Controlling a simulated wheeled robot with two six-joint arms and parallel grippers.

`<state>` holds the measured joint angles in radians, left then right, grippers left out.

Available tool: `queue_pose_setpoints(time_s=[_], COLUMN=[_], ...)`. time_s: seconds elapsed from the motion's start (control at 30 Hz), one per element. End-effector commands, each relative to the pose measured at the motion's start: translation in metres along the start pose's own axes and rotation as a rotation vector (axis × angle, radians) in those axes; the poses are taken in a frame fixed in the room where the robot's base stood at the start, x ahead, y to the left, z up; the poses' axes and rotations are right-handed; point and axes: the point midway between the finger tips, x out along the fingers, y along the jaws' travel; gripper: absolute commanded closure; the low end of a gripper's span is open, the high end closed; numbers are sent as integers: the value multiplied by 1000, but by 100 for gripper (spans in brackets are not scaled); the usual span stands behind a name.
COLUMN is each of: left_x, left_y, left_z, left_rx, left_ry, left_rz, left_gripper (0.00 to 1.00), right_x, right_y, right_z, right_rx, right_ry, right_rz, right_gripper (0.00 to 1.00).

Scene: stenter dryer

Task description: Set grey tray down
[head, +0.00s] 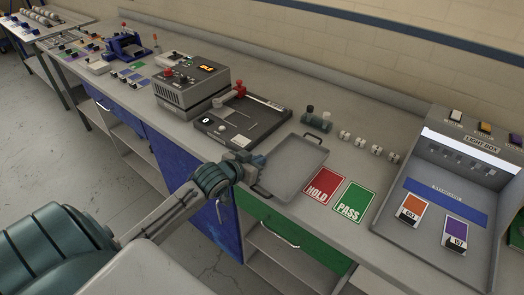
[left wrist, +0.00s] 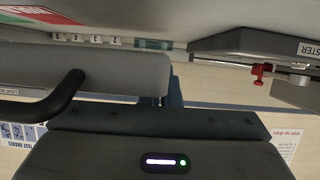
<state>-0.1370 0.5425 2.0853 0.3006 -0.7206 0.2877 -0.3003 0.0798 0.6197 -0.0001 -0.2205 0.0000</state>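The grey tray (head: 290,172), shallow with a black handle at each end, is at the bench's front edge, its near end jutting past the edge. Its wall (left wrist: 110,70) and one handle (left wrist: 55,102) show close up in the left wrist view. My left gripper (head: 258,160) is at the tray's left side wall and looks shut on it. One finger (left wrist: 175,90) shows against the wall; the other is hidden. I cannot tell if the tray touches the bench. My right gripper is in neither view.
A red HOLD card (head: 324,186) and a green PASS card (head: 354,202) lie right of the tray. A dark tester plate (head: 243,122) stands left of it. Small numbered pieces (head: 361,142) sit behind. A light box (head: 445,190) stands at the right.

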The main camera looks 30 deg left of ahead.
Motion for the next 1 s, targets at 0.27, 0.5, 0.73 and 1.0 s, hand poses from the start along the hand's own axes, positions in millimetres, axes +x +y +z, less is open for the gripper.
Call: queue_pose_setpoints(time_s=[0.27, 0.5, 0.73, 1.0], left_x=[44, 56, 65, 65], left_y=[-36, -41, -41, -41], left_z=[-16, -4, 17, 19], left_rx=[-3, -6, -2, -1], left_ry=[2, -1, 1, 2], left_rz=[0, 1, 1, 1], left_gripper=[100, 100, 100, 100], right_x=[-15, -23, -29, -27], right_y=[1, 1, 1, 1], right_z=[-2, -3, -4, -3], right_rx=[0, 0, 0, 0], right_ry=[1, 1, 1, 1], right_rz=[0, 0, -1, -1], right_gripper=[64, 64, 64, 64])
